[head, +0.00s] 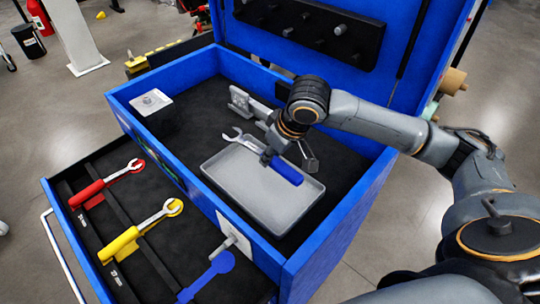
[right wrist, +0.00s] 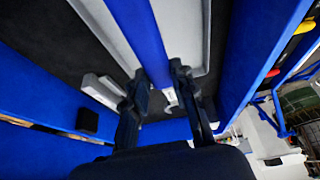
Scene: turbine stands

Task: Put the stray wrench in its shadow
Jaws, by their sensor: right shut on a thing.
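The blue-handled wrench (head: 287,173) is over the grey tray (head: 250,203) inside the blue chest, its open metal jaw pointing to the upper left. My right gripper (head: 284,156) is shut on it; the right wrist view shows the blue handle (right wrist: 146,42) between my two fingers (right wrist: 158,85). Whether the wrench still touches the tray I cannot tell. A blue wrench-shaped shadow (head: 208,276) lies bare in the pulled-out drawer, at its near right end. My left gripper is not in view.
The black-lined drawer (head: 128,218) also holds a red-handled wrench (head: 92,192) and a yellow-handled wrench (head: 122,243). The chest's blue front wall (head: 200,190) stands between tray and drawer. A grey fitting (head: 233,232) is on that wall, near the blue shadow. The raised lid is behind.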

